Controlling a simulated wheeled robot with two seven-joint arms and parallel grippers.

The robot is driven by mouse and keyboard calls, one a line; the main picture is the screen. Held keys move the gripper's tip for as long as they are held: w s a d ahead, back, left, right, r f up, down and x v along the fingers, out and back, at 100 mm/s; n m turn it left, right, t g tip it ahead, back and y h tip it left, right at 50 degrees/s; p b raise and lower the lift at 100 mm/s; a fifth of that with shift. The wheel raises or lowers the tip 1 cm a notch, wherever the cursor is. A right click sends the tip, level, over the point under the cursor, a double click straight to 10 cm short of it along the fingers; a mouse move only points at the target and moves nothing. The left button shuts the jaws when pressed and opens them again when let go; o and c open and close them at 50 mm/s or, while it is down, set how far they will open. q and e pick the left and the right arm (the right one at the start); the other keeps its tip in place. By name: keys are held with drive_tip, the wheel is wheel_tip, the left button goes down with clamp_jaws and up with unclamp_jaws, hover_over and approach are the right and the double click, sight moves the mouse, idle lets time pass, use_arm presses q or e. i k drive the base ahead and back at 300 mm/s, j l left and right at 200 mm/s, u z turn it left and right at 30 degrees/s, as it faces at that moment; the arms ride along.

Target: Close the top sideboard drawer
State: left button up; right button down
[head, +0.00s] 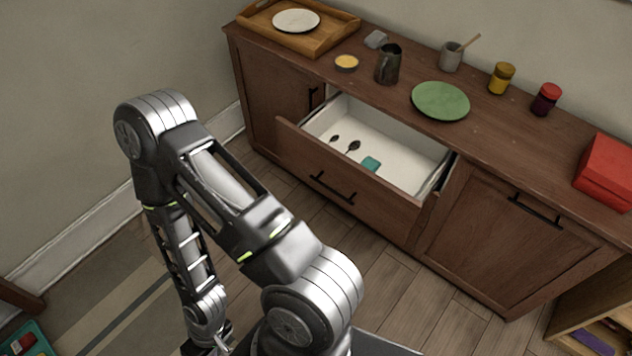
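The brown wooden sideboard (478,178) stands along the back wall. Its top drawer (352,185) is pulled out, showing a white interior with dark spoons (353,146) and a small teal item (370,164) inside. A black bar handle (332,188) is on the drawer front. My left arm comes down through the left of the head view, folded, well in front of the drawer and apart from it. My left gripper (214,347) is partly visible at the bottom edge; its fingers are not clear. My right gripper is not in view.
On the sideboard top are a wooden tray (333,36) with a plate, a dark pitcher (388,64), a green plate (440,100), jars and a red box (606,170). A shelf (590,315) stands at lower right. The floor before the drawer is clear.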

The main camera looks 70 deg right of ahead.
sight(391, 199)
drive_tip(key=i+j, duration=0.4)
drive_tip(key=j+z, duration=0.1)
drive_tip(key=z, duration=2.75)
